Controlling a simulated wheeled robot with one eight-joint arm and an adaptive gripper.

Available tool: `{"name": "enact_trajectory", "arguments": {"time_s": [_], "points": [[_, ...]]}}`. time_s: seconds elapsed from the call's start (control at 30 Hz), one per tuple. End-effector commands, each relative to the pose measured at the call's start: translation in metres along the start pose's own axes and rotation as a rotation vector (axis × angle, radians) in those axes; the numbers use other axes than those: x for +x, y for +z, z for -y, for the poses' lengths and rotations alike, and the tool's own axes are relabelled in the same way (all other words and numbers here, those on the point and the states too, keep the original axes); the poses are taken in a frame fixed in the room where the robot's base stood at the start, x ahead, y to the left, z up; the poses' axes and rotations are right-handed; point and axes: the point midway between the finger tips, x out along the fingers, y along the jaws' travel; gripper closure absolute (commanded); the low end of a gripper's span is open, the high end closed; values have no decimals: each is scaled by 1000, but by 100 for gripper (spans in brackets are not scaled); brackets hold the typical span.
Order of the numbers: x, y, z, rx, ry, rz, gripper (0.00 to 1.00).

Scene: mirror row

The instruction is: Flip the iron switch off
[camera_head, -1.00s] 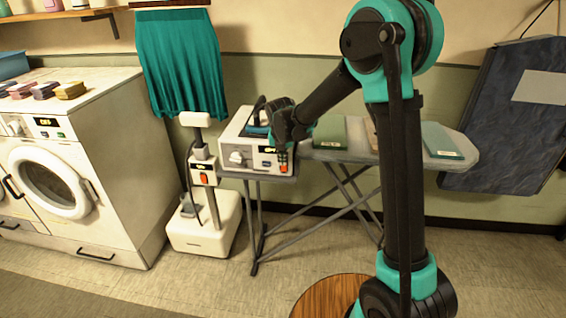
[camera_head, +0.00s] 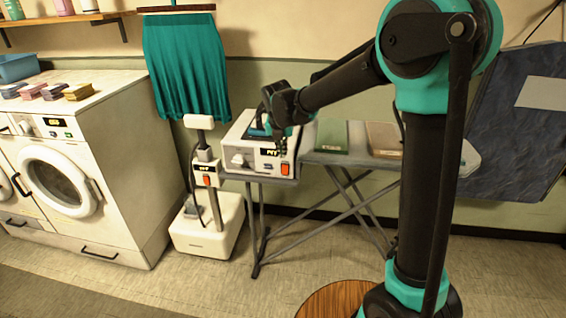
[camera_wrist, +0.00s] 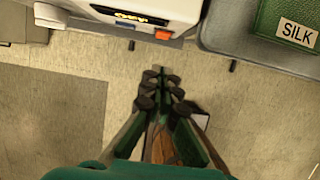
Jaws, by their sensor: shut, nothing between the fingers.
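The iron station is a white box (camera_head: 238,157) with a knob, a small lit display (camera_head: 269,153) and an orange-red rocker switch (camera_head: 285,169) on its front. The display seems to read OFF in the wrist view (camera_wrist: 131,17), where the switch (camera_wrist: 163,35) shows at the top. The dark iron (camera_head: 259,127) rests on top of the box, partly behind my gripper. My gripper (camera_head: 281,146) hangs fingers down by the upper right front of the box, above the switch in the head view. In the wrist view its fingertips (camera_wrist: 162,78) are together, empty and apart from the switch.
An ironing board (camera_head: 338,159) with a green SILK block (camera_head: 331,136) and a tan block (camera_head: 384,139) extends right. A white steamer (camera_head: 207,225) with its own orange switch (camera_head: 206,180) stands left, beside a washing machine (camera_head: 110,190). Open floor lies in front.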

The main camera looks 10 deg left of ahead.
Motion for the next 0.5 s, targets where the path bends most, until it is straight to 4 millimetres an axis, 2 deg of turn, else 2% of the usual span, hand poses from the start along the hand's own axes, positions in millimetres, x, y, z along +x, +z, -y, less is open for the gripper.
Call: {"name": "enact_trajectory", "arguments": {"time_s": [0.1, 0.2, 0.5], "points": [[-15, 3, 0, 0, 0, 0, 100], [-22, 4, 0, 0, 0, 0, 100], [-25, 5, 0, 0, 0, 0, 100]]}}
